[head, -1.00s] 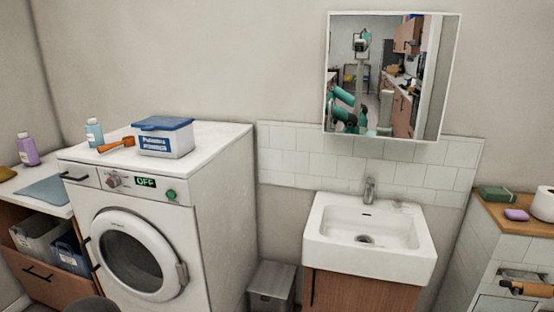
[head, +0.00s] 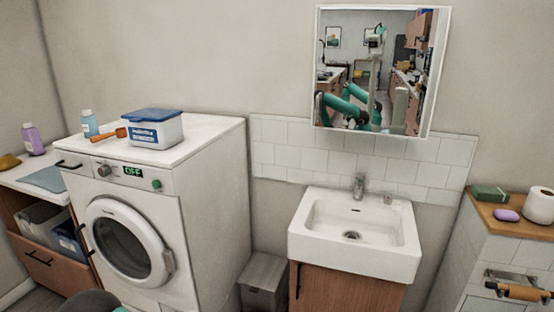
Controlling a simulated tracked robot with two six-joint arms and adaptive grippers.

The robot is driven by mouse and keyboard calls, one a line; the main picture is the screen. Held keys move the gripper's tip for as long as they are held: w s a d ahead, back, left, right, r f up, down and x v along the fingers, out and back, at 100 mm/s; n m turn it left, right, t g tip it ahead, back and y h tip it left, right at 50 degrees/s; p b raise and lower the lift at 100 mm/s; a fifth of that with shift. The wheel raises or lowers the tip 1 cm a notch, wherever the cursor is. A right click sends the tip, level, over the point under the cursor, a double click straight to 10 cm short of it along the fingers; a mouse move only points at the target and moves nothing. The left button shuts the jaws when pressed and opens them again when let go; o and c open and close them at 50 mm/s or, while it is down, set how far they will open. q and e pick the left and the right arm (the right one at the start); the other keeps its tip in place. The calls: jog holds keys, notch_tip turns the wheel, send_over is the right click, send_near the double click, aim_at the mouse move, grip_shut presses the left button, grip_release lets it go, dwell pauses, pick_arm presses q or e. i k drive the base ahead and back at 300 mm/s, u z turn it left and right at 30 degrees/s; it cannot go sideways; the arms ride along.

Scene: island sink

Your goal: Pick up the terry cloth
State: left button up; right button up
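A flat blue-grey cloth (head: 45,179), which looks like the terry cloth, lies on the white counter (head: 22,170) at the far left of the head view. It lies just left of the washing machine (head: 160,212), close to the counter's front edge. Neither of my grippers shows directly. A dark rounded part, probably of my own arm, shows at the bottom left edge. My teal arms appear in the mirror, too small to read the grippers.
Grey and blue bins (head: 68,243) sit below. A lidded tub (head: 154,132) stands on the washer. The sink (head: 356,238) and a metal bin (head: 264,281) are further right.

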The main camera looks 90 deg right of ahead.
aim_at(487, 193)
jog(key=k, duration=1.2)
jog(key=z, duration=0.5)
jog(key=k, duration=1.25)
jog(key=z, duration=1.5)
jog(key=i, duration=0.4)
jog(key=z, duration=0.05)
jog(key=k, duration=0.35)
jog(key=z, duration=0.1)
